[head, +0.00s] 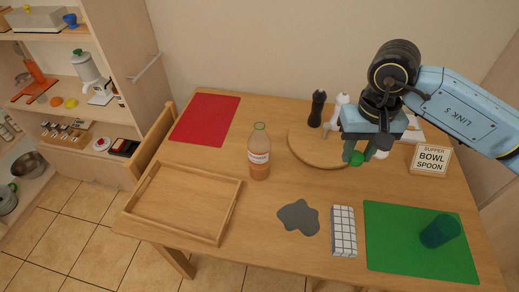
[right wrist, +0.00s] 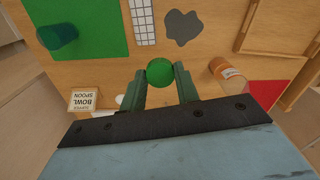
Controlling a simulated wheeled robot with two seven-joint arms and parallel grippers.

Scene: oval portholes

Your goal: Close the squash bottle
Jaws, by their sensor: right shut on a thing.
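My right gripper (head: 357,156) is to the right of the bottle, above the table near the round board. It is shut on a round green cap (right wrist: 160,72), which shows between the fingertips in the right wrist view. My left gripper is not in view.
A round wooden board (head: 305,148) with a dark pepper mill (head: 317,108) stands behind. A wooden tray (head: 150,224), red mat (head: 205,119), grey patch (head: 298,217), white gridded block (head: 343,231), green mat (head: 400,255) with a teal cup (head: 440,231), and a sign (head: 430,159) surround the bottle.

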